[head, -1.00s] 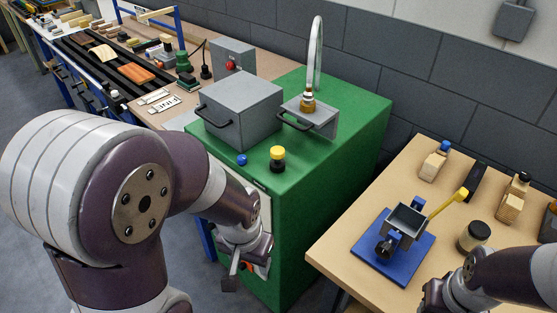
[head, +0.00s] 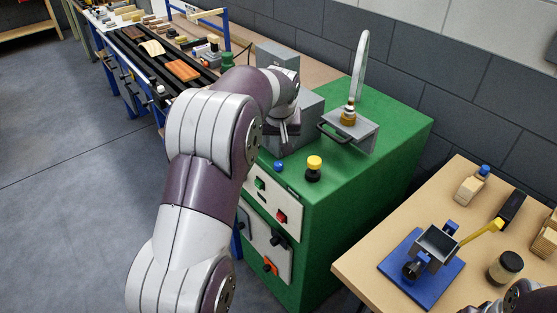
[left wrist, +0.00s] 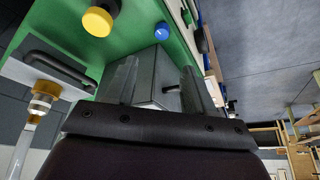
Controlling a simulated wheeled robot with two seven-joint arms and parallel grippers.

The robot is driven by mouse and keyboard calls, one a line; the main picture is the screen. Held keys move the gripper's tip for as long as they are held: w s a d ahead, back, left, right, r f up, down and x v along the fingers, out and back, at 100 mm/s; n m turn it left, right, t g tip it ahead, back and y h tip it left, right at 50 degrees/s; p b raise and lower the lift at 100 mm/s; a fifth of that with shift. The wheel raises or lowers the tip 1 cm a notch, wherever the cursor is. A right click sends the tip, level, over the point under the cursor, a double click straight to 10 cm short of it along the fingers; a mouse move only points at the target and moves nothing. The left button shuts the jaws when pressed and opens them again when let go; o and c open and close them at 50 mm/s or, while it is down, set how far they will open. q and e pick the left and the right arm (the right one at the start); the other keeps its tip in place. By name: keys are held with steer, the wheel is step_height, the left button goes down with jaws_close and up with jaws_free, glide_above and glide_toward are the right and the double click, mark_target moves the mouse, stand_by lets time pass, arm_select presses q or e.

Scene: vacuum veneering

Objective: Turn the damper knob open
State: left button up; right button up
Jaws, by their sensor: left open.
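A green cabinet (head: 355,190) carries several knobs, and I cannot tell by marking which is the damper knob. On its front panel (head: 258,245) are a black knob (head: 278,240) and an orange one (head: 269,268). On its top are a yellow-and-black knob (head: 314,169) and a small blue ball-like knob (head: 279,166). My left gripper (head: 284,133) is open beside the grey box on the cabinet top, pointing down. In the left wrist view, the open fingers (left wrist: 157,82) frame the grey box, with the yellow knob (left wrist: 97,21) and blue knob (left wrist: 162,31) beyond.
The grey box (head: 311,115) and a handled plate with a brass fitting (head: 349,116) and hose stand on the cabinet. A wooden table (head: 372,245) at right holds a blue-based fixture (head: 420,270) and a jar (head: 505,267). My right gripper (head: 512,298) is partly cut off there.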

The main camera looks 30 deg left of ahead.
mark_target(278, 164)
arm_select(q)
steer(key=shift+n, duration=0.3)
steer(key=p+x, duration=0.1)
steer(key=x, duration=1.1)
steer(key=shift+s+f+p, duration=0.2)
steer(key=shift+p, duration=0.2)
